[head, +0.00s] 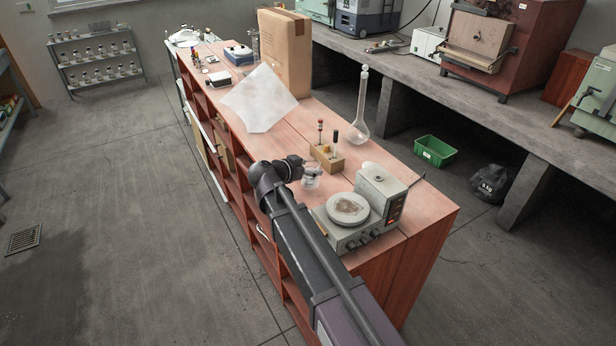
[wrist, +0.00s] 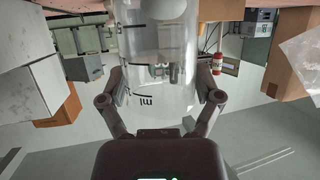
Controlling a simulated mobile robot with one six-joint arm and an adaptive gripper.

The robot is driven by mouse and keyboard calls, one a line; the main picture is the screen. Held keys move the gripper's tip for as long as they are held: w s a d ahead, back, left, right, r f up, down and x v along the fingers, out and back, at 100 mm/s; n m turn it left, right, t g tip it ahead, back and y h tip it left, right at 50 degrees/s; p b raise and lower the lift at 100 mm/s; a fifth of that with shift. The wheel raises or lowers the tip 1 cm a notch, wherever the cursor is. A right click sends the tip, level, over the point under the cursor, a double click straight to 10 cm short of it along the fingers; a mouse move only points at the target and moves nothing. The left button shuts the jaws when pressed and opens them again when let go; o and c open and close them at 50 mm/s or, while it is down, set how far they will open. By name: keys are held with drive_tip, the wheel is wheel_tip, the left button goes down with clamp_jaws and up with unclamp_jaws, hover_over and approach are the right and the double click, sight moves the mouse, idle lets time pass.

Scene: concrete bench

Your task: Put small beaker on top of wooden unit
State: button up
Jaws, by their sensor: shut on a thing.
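The small beaker (head: 311,180) is clear glass and sits between the fingers of my gripper (head: 306,172), over the near half of the wooden unit (head: 428,212). In the wrist view, the beaker (wrist: 155,45) fills the upper middle, with dark "ml" markings. The two fingers of my gripper (wrist: 166,92) press on its opposite sides. The wooden unit is long and reddish, with open shelves along its left side. I cannot tell whether the beaker's base touches the unit's top.
A hotplate (head: 347,209) with a control box stands right of the beaker. A small wooden block with bottles (head: 327,157) is behind it. A tall flask (head: 361,112), a white sheet (head: 259,98) and a cardboard box (head: 285,52) stand farther back.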

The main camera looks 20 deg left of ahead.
drive_tip(key=shift+f+b, duration=1)
drive_tip(key=shift+f, duration=0.3)
drive_tip(key=shift+f, duration=0.15)
drive_tip(key=o, duration=1)
drive_tip(key=shift+r, duration=0.25)
drive_tip(key=shift+p+v, duration=2.3)
drive_tip(key=shift+v, duration=3.65)
